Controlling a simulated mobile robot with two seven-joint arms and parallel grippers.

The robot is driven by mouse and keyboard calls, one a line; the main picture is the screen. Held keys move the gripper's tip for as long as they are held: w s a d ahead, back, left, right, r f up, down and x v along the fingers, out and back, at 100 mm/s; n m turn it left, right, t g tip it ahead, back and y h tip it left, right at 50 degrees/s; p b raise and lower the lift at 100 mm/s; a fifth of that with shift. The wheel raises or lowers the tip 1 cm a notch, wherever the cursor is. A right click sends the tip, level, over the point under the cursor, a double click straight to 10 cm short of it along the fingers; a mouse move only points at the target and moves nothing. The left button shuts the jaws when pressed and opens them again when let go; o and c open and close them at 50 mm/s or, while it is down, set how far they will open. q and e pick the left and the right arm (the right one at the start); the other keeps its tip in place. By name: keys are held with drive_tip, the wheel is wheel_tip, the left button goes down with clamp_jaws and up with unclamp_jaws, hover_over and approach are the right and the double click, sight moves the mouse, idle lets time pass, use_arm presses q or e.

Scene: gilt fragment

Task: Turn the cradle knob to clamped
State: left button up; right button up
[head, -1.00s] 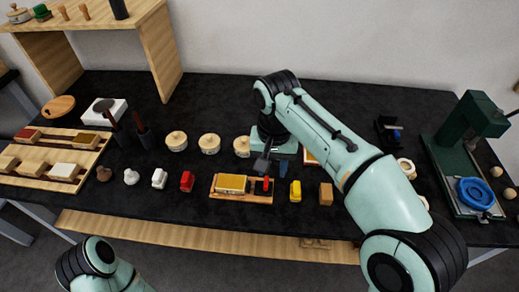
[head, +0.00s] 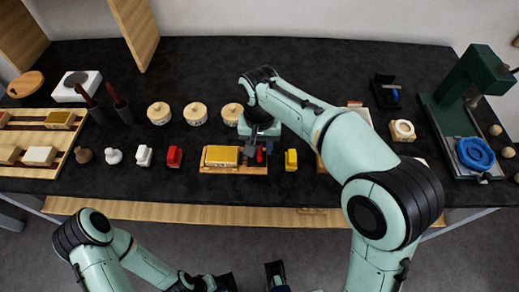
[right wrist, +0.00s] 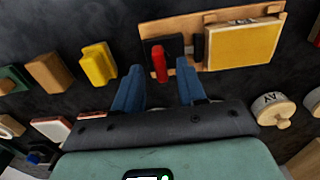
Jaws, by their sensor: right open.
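The cradle is a wooden base (head: 222,170) at the middle of the dark bench, bearing a yellow block (head: 222,155). At its right end is a black part with a red knob (head: 260,155), a narrow upright bar. My right gripper (head: 262,143) is over that end. In the right wrist view the open blue fingers (right wrist: 159,66) stand on either side of the red knob (right wrist: 159,63), with visible gaps and no clear contact. My left gripper is only partly visible at the bottom of the head view; its jaws are unclear.
A yellow piece (head: 291,160) stands just right of the cradle, a red piece (head: 174,157) to its left. Round lidded pots (head: 196,113) stand behind. A green press (head: 455,110) with a blue ring (head: 478,153) is at the right. The bench's front strip is clear.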

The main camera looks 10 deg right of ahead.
use_arm(q)
drive_tip(key=shift+w+f, duration=0.1)
use_arm(e)
drive_tip(key=shift+f, duration=0.95)
drive_tip(key=shift+c, duration=0.3)
clamp_jaws()
